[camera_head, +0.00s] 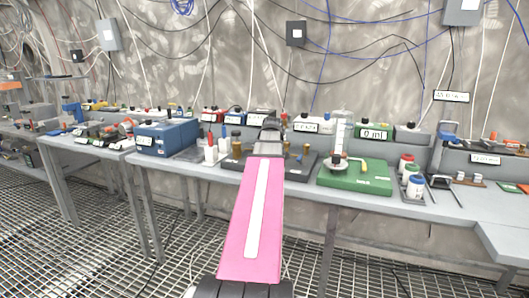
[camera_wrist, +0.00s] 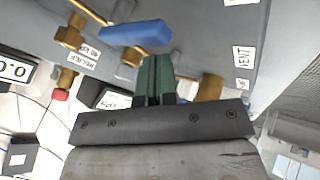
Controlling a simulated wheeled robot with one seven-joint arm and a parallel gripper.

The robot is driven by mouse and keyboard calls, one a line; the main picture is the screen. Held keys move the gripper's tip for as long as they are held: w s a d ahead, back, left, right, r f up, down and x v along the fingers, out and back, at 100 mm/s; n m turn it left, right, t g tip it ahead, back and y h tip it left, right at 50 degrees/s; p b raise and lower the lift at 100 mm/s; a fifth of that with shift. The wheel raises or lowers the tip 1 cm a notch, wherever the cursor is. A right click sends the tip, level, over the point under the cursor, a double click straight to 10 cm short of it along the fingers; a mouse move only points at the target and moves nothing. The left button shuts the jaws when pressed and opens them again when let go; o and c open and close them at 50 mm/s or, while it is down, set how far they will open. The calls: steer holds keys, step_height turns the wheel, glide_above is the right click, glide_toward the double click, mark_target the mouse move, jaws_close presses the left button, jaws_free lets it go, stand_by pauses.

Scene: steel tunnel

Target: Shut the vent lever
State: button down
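A blue lever handle (camera_wrist: 136,33) on a brass valve is at the top of the wrist view, just beyond my gripper's tips. A VENT label (camera_wrist: 243,57) is on the grey panel at right; I cannot tell for sure which handle it belongs to. A brass fitting (camera_wrist: 210,88) is beside my gripper at right, partly hidden. My gripper (camera_wrist: 155,62) shows green fingers side by side with no clear gap, and nothing is visibly held. In the head view my pink arm hides much of the dark valve board (camera_head: 299,171) on the bench.
A RELIEF label (camera_wrist: 85,52) and brass fittings (camera_wrist: 69,33) are at left in the wrist view. On the bench stand a blue box (camera_head: 167,138) at left and a green base (camera_head: 355,178) with a clear cylinder at right. Cables hang on the wall behind.

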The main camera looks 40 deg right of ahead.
steer(key=shift+d, duration=0.65)
stand_by(0.3)
